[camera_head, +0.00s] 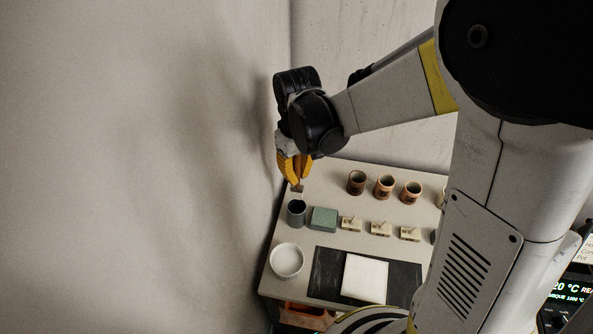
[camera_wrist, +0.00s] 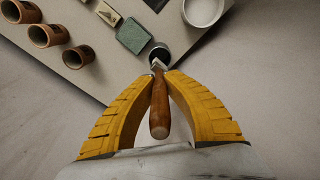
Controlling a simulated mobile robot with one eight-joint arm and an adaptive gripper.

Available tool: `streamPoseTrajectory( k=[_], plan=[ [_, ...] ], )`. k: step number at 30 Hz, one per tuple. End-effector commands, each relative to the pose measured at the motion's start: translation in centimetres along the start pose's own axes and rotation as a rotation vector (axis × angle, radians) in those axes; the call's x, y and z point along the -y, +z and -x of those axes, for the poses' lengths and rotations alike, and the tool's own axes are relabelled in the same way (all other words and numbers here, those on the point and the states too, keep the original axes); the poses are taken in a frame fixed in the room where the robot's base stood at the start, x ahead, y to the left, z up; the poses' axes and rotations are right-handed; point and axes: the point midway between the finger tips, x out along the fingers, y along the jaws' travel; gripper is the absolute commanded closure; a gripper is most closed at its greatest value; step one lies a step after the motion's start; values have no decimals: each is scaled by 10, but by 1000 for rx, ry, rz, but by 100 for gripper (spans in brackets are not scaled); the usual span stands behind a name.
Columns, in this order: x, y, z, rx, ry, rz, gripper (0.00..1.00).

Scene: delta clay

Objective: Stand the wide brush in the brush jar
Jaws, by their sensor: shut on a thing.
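My gripper (camera_head: 294,168) has yellow fingers and is above the back left corner of the table. In the wrist view my gripper (camera_wrist: 158,75) is shut on the wide brush (camera_wrist: 159,112), whose brown wooden handle points towards the camera. The brush's head is mostly hidden beyond the fingertips. In the head view a small part of the brush (camera_head: 297,188) shows below the fingertips. The dark grey brush jar (camera_head: 296,214) stands on the table just below it. The jar's open mouth (camera_wrist: 160,53) shows just past the fingertips. I cannot tell whether the brush tip is inside the rim.
A green block (camera_head: 323,219) stands close to the jar's right. A white bowl (camera_head: 286,260) is in front. Several brown cups (camera_head: 384,187) and small cream blocks (camera_head: 380,228) stand to the right. A wall (camera_head: 140,170) rises close on the left.

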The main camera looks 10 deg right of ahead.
Motion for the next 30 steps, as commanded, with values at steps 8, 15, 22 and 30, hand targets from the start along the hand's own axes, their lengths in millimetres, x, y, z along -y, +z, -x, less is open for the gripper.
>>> streamPoseTrajectory(
  k=[8, 15, 22, 30],
  plan=[
    [1, 4, -28, 0, 0, 1, 100],
    [0, 1, -49, 0, 0, 0, 100],
    [0, -2, -70, 0, 0, -2, 100],
    [-1, -6, -90, 0, 0, -4, 100]
  ],
)
